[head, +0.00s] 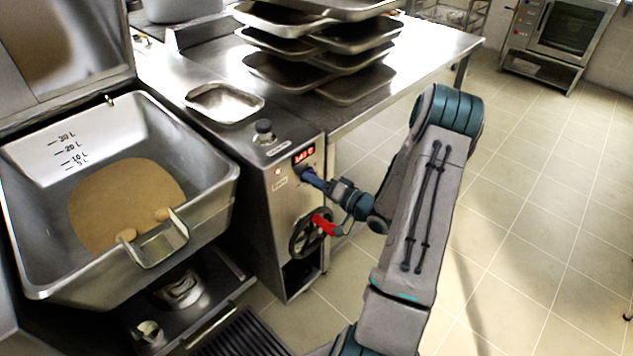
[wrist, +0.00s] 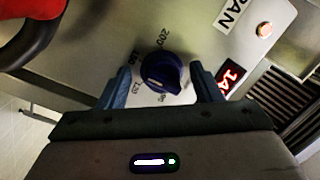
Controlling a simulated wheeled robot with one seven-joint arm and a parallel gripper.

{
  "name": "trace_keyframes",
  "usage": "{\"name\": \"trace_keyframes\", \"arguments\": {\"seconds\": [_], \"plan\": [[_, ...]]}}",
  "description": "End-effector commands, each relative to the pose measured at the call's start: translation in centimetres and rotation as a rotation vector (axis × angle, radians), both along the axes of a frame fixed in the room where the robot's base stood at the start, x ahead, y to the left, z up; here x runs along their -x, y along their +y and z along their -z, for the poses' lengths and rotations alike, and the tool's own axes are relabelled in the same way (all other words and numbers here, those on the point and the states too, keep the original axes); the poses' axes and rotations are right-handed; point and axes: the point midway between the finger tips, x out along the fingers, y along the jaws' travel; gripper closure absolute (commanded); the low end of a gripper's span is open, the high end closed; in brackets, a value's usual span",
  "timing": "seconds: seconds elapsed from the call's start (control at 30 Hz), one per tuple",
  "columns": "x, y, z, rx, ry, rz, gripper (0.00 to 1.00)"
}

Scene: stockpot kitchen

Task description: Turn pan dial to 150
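The pan dial (wrist: 160,73) is a round dark blue knob with a pale pointer line, on a steel panel in the wrist view. Printed numbers, including 200 and 120, ring it. My gripper (wrist: 161,69) is open, with one blue finger on each side of the dial and visible gaps between. In the head view my gripper (head: 313,179) is at the front of the control panel (head: 284,193) and hides the dial. A red display (wrist: 230,76) beside the dial reads something starting with 14; the rest is unclear. It also shows in the head view (head: 303,155).
A handwheel (head: 303,238) with a red handle (head: 323,224) sits just below my gripper; its red part (wrist: 28,8) shows at the wrist view's upper left. The large steel pan (head: 210,170) is left of the panel. Stacked trays (head: 352,90) stand behind. The floor at right is clear.

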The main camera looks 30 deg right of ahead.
Motion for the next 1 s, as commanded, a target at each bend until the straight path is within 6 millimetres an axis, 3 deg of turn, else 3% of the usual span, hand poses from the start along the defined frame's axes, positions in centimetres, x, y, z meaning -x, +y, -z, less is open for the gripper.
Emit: {"name": "trace_keyframes", "arguments": {"seconds": [0.37, 0.8, 1.0], "plan": [[0.9, -0.6, -0.2, 0.001, -0.005, 0.002, 0.41], [9.2, -4.9, -0.2, 0.001, -0.003, 0.005, 0.41], [11.6, -6.1, -0.2, 0.001, -0.003, 0.002, 0.41]]}}
